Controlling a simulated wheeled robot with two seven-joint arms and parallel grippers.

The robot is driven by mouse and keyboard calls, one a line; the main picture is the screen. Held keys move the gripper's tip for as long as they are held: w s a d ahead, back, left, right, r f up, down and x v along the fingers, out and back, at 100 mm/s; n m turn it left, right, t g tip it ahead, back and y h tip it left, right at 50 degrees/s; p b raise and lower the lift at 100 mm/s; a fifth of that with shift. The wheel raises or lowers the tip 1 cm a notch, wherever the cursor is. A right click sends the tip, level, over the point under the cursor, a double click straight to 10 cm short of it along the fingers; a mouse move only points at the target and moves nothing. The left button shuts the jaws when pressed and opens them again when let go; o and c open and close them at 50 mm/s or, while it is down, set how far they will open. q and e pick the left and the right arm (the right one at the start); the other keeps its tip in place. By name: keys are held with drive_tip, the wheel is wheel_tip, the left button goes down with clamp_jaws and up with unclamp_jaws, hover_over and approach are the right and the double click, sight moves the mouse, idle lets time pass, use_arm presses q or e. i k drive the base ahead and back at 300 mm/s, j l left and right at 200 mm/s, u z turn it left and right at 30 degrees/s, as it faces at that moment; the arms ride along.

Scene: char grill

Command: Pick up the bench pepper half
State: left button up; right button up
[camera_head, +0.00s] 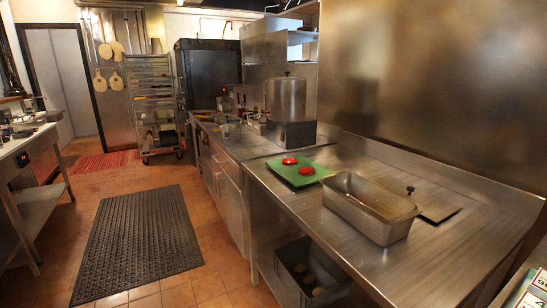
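Two small red pieces that look like pepper halves lie on a green cutting board (294,179) on the steel bench. The farther red piece (289,160) is near the board's back edge. The nearer red piece (306,170) is toward the board's right side. I cannot tell which one is the bench pepper half. Neither of my grippers is in view, and nothing is seen touching the red pieces.
A deep steel pan (364,217) stands right of the board, with a small knobbed lid (434,213) beside it. A tall steel pot (286,98) is behind the board. A dark crate (292,273) with round items sits below. A black mat (139,240) covers floor left.

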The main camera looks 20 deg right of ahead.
sight(289, 161)
drive_tip(key=i+z, duration=0.3)
drive_tip(key=i, duration=0.15)
drive_tip(key=i+j+z, duration=0.25)
drive_tip(key=i, duration=0.2)
drive_tip(key=i+j+z, duration=0.3)
drive_tip(key=i+l, duration=0.05)
drive_tip(key=i, duration=0.1)
